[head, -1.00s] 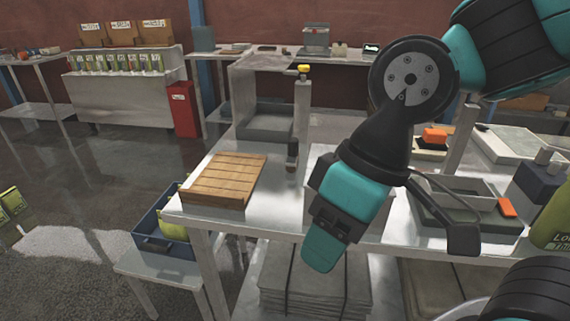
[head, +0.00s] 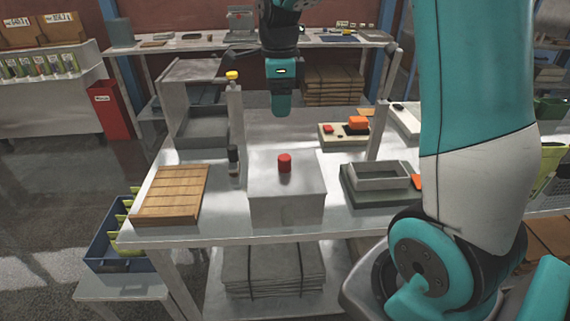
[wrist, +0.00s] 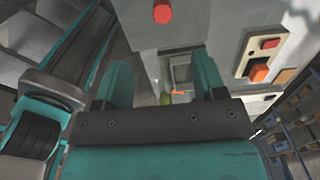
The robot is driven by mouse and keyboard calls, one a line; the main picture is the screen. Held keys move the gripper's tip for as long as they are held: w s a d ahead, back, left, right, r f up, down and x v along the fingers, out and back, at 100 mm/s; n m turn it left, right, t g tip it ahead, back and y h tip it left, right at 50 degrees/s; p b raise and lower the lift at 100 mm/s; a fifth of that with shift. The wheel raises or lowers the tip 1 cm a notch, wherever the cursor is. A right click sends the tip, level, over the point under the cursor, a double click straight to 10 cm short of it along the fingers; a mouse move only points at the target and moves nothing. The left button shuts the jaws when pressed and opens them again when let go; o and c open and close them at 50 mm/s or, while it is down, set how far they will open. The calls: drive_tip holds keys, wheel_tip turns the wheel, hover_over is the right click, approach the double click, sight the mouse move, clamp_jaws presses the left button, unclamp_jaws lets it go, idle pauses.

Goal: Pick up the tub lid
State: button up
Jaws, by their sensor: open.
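A red knob (head: 284,163) stands upright on the flat top of a pale grey box on the bench. This top (head: 262,181) looks like the tub lid, though I cannot make out its seam with the box. My gripper (head: 281,108) points down in the head view, above the knob in the picture and apart from it. In the wrist view the two teal fingers of my gripper (wrist: 165,72) are spread with nothing between them. The red knob (wrist: 162,12) shows there at the top edge, beyond the fingertips.
A post with a yellow top (head: 232,77) stands left of the box. A slatted wooden board (head: 170,194) lies at the bench's left, a grey tray (head: 379,178) at right. An orange block (head: 358,122) sits behind. A blue crate (head: 104,266) stands lower left.

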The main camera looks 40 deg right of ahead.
sight(285, 157)
wheel_tip(285, 157, down, 12)
drive_tip(key=shift+r+p, duration=0.25)
drive_tip(key=shift+p, duration=1)
drive_tip(key=f+p, duration=0.1)
drive_tip(key=f, duration=0.1)
drive_tip(key=d+f+p, duration=0.1)
drive_tip(key=f, duration=0.1)
drive_tip(key=shift+s, duration=0.2)
drive_tip(key=shift+f, duration=0.65)
drive_tip(key=c, duration=1.1)
drive_tip(key=shift+r, duration=0.15)
